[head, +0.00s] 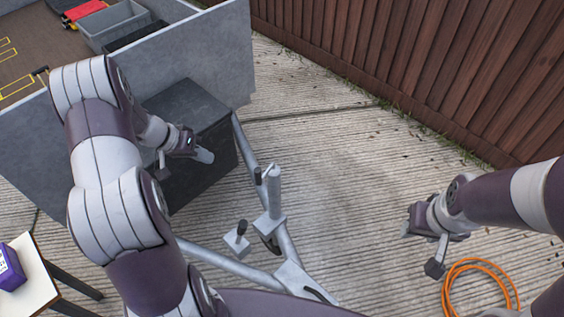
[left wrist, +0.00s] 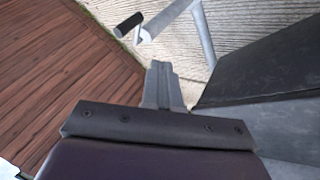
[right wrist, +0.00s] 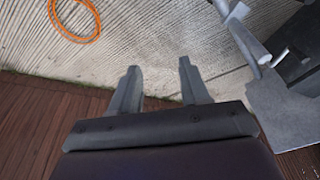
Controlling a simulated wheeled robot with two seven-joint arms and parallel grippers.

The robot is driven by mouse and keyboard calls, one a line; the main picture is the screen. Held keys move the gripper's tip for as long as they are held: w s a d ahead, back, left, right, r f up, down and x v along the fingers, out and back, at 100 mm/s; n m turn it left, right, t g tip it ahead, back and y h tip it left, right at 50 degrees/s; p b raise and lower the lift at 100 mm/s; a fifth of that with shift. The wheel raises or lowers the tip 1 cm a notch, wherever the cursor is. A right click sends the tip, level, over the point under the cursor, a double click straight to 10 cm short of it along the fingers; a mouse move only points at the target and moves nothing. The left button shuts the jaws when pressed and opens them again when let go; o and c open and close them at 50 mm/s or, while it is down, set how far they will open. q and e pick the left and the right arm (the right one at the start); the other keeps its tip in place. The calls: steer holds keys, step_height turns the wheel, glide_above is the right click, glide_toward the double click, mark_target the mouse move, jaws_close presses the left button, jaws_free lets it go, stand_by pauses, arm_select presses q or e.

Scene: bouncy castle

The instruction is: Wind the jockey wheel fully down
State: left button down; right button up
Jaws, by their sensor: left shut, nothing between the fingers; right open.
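The jockey wheel (head: 272,192) is a light grey upright tube clamped on the trailer's A-frame drawbar. Its crank, with a black grip (head: 258,175), sits at the top and points left. The wheel itself is mostly hidden below the drawbar. In the left wrist view the tube (left wrist: 168,18) and black grip (left wrist: 129,24) show beyond the fingers. My left gripper (head: 204,156) is shut and empty, in front of the dark box, left of the crank and apart from it. My right gripper (head: 406,231) is open and empty, well right of the jockey wheel; its spread fingers show in the right wrist view (right wrist: 157,82).
A dark box (head: 190,115) stands on the drawbar against the grey trailer wall (head: 215,50). A smaller black-topped lever (head: 240,230) and the coupling (head: 300,281) are near. An orange hose (head: 450,290) lies right. A wooden fence (head: 430,60) runs behind; concrete between is clear.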

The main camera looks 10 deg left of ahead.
arm_select(q)
steer(key=w+d+f+m+p, duration=0.1)
steer(key=w+d+f+p, duration=0.2)
steer(key=d+f, duration=0.4)
steer(key=shift+d+f+m, duration=0.3)
steer(key=shift+d+m, duration=0.1)
steer(key=shift+d, duration=0.75)
arm_select(e)
steer(key=s+r+g, duration=0.1)
steer(key=s+r, duration=0.1)
steer(key=shift+s+r, duration=0.1)
steer(key=shift+r, duration=0.3)
